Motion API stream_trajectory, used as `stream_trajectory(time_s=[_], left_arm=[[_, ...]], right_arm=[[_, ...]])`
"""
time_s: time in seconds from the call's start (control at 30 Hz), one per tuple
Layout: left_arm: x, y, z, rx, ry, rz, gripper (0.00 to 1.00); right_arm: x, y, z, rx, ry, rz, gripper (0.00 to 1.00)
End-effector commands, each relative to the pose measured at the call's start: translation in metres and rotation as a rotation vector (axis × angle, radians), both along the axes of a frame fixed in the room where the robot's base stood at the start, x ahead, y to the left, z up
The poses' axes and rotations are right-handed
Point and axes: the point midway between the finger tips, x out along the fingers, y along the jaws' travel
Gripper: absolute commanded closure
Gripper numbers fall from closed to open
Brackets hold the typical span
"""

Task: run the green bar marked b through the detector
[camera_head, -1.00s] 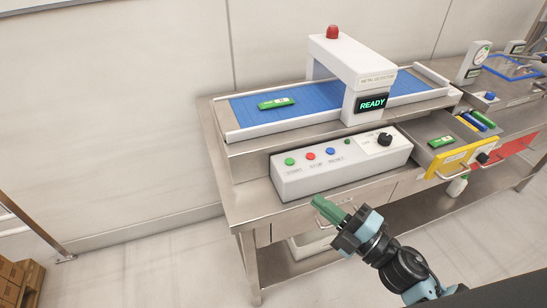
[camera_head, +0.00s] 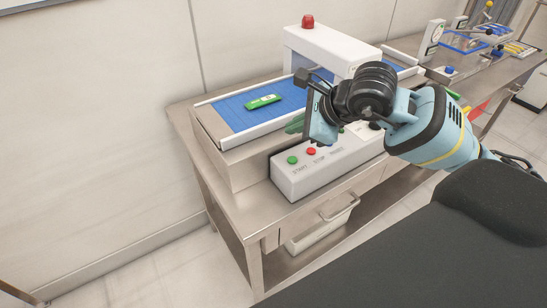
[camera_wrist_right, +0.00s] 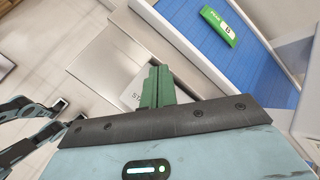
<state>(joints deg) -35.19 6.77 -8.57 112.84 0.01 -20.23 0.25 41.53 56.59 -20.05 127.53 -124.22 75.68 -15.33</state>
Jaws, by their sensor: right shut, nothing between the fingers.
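The green bar marked B (camera_head: 264,101) lies flat on the blue belt (camera_head: 232,113), left of the white detector arch (camera_head: 330,50). It also shows in the right wrist view (camera_wrist_right: 218,27), where its white label reads B. The detector's control box (camera_head: 290,185) stands in front of the belt, with green START (camera_head: 292,160) and red STOP (camera_head: 311,152) buttons. My right gripper (camera_head: 293,124) is shut and empty, above the box's left part and apart from the bar; its green fingers (camera_wrist_right: 157,72) are together. The arm hides the READY display and part of the box.
A red lamp (camera_head: 308,21) tops the arch. The steel table (camera_head: 237,214) has a drawer (camera_head: 335,206) below. A dial gauge (camera_head: 433,38) and a blue-edged tray (camera_head: 465,44) stand farther right. My arm mostly hides the side drawer with the other bars.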

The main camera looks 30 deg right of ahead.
Motion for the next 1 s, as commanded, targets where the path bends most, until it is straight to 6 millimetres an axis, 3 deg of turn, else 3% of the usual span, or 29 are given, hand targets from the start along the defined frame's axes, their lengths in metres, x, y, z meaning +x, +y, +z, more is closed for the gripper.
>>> stream_trajectory(time_s=[0.17,0.57,0.77,1.0], left_arm=[[-0.001,0.0,-0.001,0.0,0.002,-0.001,0.0],[-0.001,-0.001,-0.001,-0.002,0.003,-0.001,0.0],[-0.007,-0.001,-0.008,-0.002,0.019,-0.001,0.0],[-0.019,-0.001,-0.024,-0.003,0.056,-0.001,0.0]], right_arm=[[0.005,-0.017,0.011,-0.08,-0.034,-0.035,1.0],[0.005,-0.017,0.01,-0.082,-0.036,-0.037,1.0],[0.005,-0.017,0.0,-0.081,-0.031,-0.037,1.0],[0.005,-0.017,-0.027,-0.082,-0.026,-0.037,1.0]])
